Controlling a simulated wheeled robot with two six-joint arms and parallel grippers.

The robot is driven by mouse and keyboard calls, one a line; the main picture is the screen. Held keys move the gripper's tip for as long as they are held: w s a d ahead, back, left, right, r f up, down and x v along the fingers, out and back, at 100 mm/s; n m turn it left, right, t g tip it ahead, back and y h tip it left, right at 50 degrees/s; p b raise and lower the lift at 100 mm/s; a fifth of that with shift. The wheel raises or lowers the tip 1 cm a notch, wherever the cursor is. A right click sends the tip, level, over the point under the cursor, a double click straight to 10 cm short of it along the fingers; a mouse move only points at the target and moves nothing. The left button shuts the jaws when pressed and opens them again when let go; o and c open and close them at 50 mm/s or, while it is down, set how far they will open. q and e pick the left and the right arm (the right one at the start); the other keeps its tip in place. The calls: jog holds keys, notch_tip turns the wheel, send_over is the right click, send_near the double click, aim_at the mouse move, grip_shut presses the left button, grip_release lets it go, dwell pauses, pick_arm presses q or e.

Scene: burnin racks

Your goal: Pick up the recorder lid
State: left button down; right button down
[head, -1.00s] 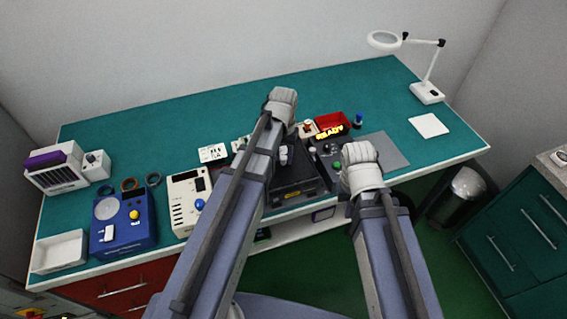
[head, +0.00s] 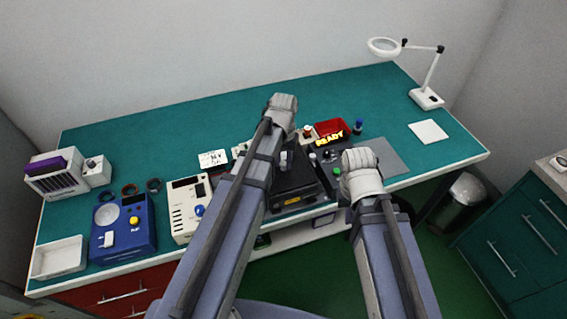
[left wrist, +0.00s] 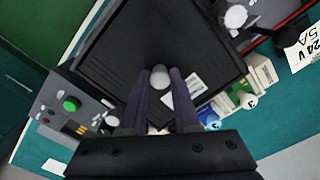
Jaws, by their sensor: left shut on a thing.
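The recorder lid (left wrist: 115,50) is a flat black panel with a white label and a pale round knob (left wrist: 159,77). My left gripper (left wrist: 160,84) is shut on this knob, one finger on each side, in the left wrist view. In the head view, the dark lid (head: 300,178) lies over the black recorder (head: 318,197) at the table's front edge, partly hidden by my left arm. I cannot tell how far it is off the recorder. My right gripper's wrist (head: 362,175) is just right of the recorder; its fingers are hidden.
A cream device (head: 185,215) and a blue device (head: 122,240) stand left. The back of the green table (head: 210,115) is clear.

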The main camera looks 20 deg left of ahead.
notch_tip(320, 180, up, 10)
jog(key=p, duration=0.9)
jog(key=shift+f, duration=0.2)
